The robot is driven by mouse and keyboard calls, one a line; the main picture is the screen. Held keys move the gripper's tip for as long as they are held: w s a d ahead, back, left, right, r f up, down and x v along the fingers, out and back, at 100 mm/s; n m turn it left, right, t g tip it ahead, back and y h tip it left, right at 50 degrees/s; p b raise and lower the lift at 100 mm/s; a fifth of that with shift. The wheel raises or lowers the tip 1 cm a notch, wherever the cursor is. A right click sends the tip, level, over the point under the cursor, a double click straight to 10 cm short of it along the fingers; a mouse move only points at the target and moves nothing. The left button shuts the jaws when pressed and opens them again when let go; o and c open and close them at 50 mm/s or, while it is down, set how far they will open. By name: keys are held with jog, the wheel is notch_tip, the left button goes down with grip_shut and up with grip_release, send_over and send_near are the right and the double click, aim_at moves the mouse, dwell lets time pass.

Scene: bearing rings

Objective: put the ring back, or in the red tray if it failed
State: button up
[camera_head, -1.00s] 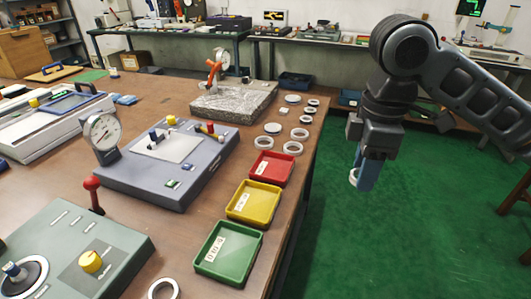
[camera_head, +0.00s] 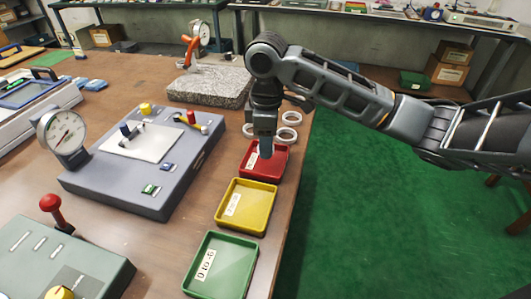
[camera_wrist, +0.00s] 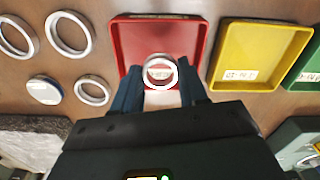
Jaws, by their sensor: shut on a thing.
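The red tray (camera_head: 277,163) lies on the bench, beyond the yellow tray. My gripper (camera_head: 266,150) is over the red tray with its fingers pointing down. In the wrist view my gripper (camera_wrist: 160,88) is shut on a white ring (camera_wrist: 160,86), which appears in front of the red tray (camera_wrist: 128,45). The ring's height above the tray floor is hard to judge. In the head view the ring is hidden behind the fingers.
The yellow tray (camera_head: 262,226) and green tray (camera_head: 246,284) stand in a row nearer me. Loose rings (camera_head: 289,118) lie beyond the red tray, by the granite block (camera_head: 210,90). A grey gauge fixture (camera_head: 120,182) stands to the left.

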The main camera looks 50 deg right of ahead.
aim_at(266, 163)
jog(key=shift+w+d+f, duration=0.1)
jog(key=shift+w, duration=0.05)
jog(key=shift+f, duration=2)
jog(key=shift+f, duration=0.1)
jog(key=o, duration=1.1)
jog(key=shift+o, duration=0.2)
notch_tip(266, 163, up, 12)
jog(key=shift+p, duration=0.4)
